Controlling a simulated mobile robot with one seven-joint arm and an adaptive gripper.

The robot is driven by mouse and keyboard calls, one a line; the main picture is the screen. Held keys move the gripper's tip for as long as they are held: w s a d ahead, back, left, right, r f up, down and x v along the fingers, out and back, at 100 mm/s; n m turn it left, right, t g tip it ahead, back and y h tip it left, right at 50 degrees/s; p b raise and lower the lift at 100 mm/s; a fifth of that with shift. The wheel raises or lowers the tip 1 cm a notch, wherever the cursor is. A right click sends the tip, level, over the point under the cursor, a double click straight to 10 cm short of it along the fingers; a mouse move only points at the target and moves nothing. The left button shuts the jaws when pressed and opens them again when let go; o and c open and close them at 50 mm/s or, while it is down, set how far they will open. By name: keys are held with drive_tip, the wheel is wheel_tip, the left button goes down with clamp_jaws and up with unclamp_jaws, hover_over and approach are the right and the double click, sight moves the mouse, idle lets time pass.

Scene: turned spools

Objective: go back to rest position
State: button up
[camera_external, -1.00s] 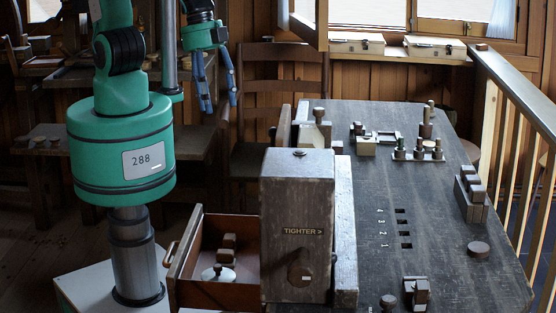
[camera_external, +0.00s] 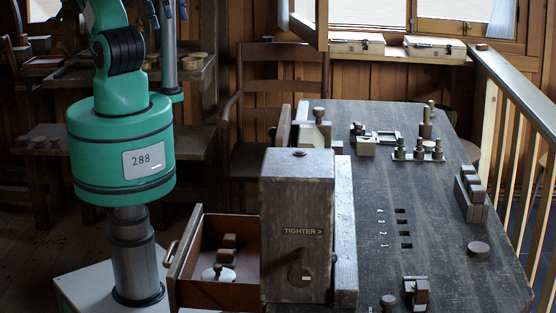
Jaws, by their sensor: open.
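My gripper is out of view. Only my green arm column, marked 288, and part of my upper arm show at the left. The workbench (camera_external: 370,252) stands at the centre and right. Nothing on it is touched by my arm.
A box labelled "TIGHTER" (camera_external: 297,200) with a knob stands at the bench's left end. Beside it an open drawer (camera_external: 205,292) juts towards my base and holds a few small parts. Spools on a small rack (camera_external: 418,157) stand farther back. A wooden chair (camera_external: 265,120) stands behind; a railing (camera_external: 520,100) runs at right.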

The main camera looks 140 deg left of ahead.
drive_tip(key=shift+f+b, duration=0.35)
drive_tip(key=o, duration=1.2)
drive_tip(key=shift+c, duration=0.2)
drive_tip(key=w+d+f+m+g+y+b, duration=0.15)
drive_tip(key=d+f+m, duration=0.35)
drive_tip(key=f, duration=0.5)
drive_tip(key=w+d+f+m+g+y+b, duration=0.1)
drive_tip(key=d+f+m+g+y, duration=0.15)
drive_tip(key=d+f, duration=0.6)
drive_tip(key=w+d+f+m+g+y+b, duration=0.25)
drive_tip(key=d+f+m, duration=0.2)
drive_tip(key=f, duration=0.65)
drive_tip(key=s+d+f+m+t+y+b, duration=0.1)
drive_tip(key=s+f+m+t, duration=0.3)
drive_tip(key=f, duration=0.7)
drive_tip(key=s+d+f+m+t+y+b, duration=0.1)
drive_tip(key=s+d+f+m+t+y, duration=0.2)
drive_tip(key=f, duration=0.7)
drive_tip(key=s+d+f+m+t+y+b, duration=0.1)
drive_tip(key=s+d+f+m+t+y, duration=0.1)
drive_tip(key=s+f+m+t, duration=0.4)
wheel_tip(320, 180, down, 6)
drive_tip(key=shift+s+r+m+t+b, duration=0.15)
drive_tip(key=shift+s+m+t+b, duration=0.15)
drive_tip(key=shift+m, duration=0.7)
